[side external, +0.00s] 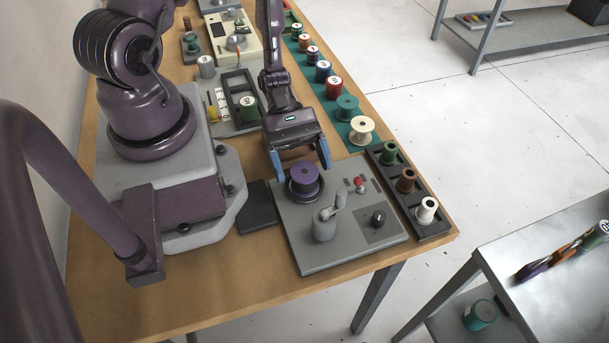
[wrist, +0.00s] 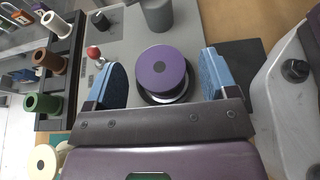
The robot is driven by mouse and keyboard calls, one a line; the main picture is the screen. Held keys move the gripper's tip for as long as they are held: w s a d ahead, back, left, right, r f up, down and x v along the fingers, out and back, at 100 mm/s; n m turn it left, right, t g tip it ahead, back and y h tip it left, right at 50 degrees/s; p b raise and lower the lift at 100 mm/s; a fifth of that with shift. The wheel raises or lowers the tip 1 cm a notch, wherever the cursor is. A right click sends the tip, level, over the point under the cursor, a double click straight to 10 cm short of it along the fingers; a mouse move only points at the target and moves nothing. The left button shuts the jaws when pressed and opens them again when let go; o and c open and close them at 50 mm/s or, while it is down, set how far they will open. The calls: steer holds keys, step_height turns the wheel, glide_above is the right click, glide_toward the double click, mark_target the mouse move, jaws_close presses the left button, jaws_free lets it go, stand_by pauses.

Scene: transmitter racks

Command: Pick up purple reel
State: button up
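The purple reel (side external: 305,177) sits on a dark round seat on the grey winder plate (side external: 290,236). In the wrist view the purple reel (wrist: 161,73) shows its round top with a dark centre hole. My gripper (side external: 299,165) is above and around the reel, with its blue fingers spread. In the wrist view my gripper (wrist: 163,80) has one finger on each side of the reel, with a visible gap to both. It is open and holds nothing.
The plate carries a grey crank post (side external: 325,229), a red-topped lever (side external: 359,183) and a black knob (side external: 378,217). A dark rack (side external: 433,227) with green, brown and white spools stands to the right. A cream spool (side external: 362,130) and several others line a green mat behind.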

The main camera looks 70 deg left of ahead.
mark_target(302, 164)
steer(key=c, duration=0.8)
steer(key=shift+c, duration=0.2)
step_height(302, 164, up, 10)
steer(key=shift+a+f, duration=0.1)
steer(key=shift+f, duration=0.15)
steer(key=w+a+r+n+t+y, duration=0.2)
steer(key=w+a+n+t, duration=0.1)
steer(key=w+n+t, duration=0.3)
steer(key=w+a+r+n+t+y, duration=0.1)
steer(key=w+a+n+t+y, duration=0.25)
steer(key=w, duration=0.35)
steer(key=w+d+r+n+t+y, duration=0.1)
steer(key=w+r+n+y, duration=0.1)
steer(key=r, duration=0.5)
steer(key=w+r+n+t+y, duration=0.2)
steer(key=w+r+n, duration=0.1)
steer(key=r, duration=0.4)
steer(key=shift+w+d+r, duration=0.3)
steer(key=shift+w+d, duration=0.1)
steer(key=shift+w, duration=0.5)
